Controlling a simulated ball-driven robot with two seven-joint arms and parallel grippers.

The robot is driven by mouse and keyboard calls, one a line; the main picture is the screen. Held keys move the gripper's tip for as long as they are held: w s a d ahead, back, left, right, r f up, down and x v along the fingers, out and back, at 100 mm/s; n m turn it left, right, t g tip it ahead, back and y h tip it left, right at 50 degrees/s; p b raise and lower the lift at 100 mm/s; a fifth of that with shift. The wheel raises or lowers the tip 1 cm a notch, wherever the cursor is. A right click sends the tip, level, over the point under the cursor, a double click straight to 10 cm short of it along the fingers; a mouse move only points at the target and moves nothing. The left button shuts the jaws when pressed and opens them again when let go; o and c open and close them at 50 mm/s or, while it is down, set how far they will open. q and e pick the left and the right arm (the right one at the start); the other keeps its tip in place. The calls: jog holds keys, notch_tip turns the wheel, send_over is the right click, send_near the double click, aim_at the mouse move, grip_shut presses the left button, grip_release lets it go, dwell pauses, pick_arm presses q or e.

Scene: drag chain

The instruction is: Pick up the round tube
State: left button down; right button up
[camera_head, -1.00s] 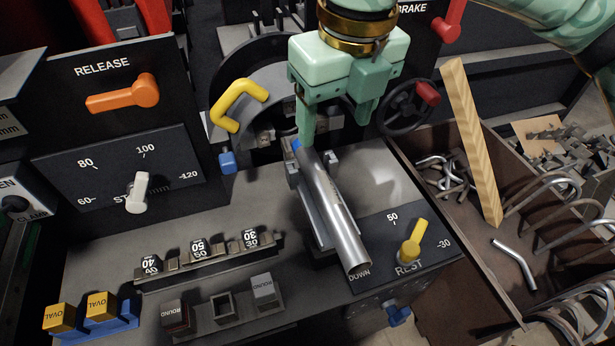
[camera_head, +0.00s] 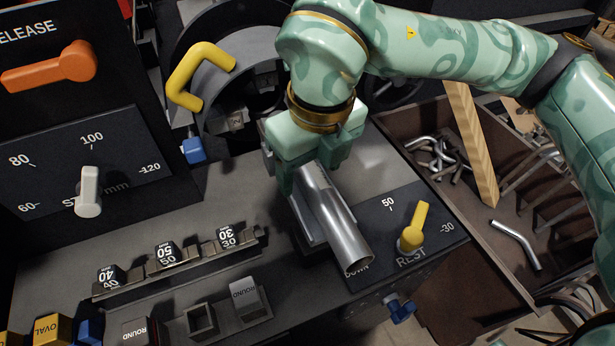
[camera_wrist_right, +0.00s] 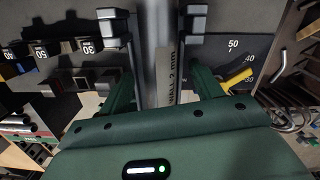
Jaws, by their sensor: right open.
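The round tube (camera_head: 344,232) is a shiny metal pipe lying in a cradle on the grey bench, its open end toward the viewer. It also shows in the right wrist view (camera_wrist_right: 156,45), running up the picture between the fingers. My right gripper (camera_head: 306,178) is over the tube's far part, with one finger on each side. In the wrist view the fingers (camera_wrist_right: 162,84) stand apart, with gaps beside the tube. The gripper hides the tube's far end in the head view. My left gripper is not in view.
A yellow REST lever (camera_head: 414,228) stands right of the tube. A yellow handle (camera_head: 190,75) and blue knob (camera_head: 193,150) are at the back left. Numbered blocks (camera_head: 166,253) line a rack at left. A brown bin (camera_head: 455,235) with bent pipes and a wooden bar (camera_head: 473,145) is at right.

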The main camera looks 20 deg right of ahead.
jog(key=shift+s+r, duration=0.1)
grip_shut()
jog(key=shift+r, duration=0.15)
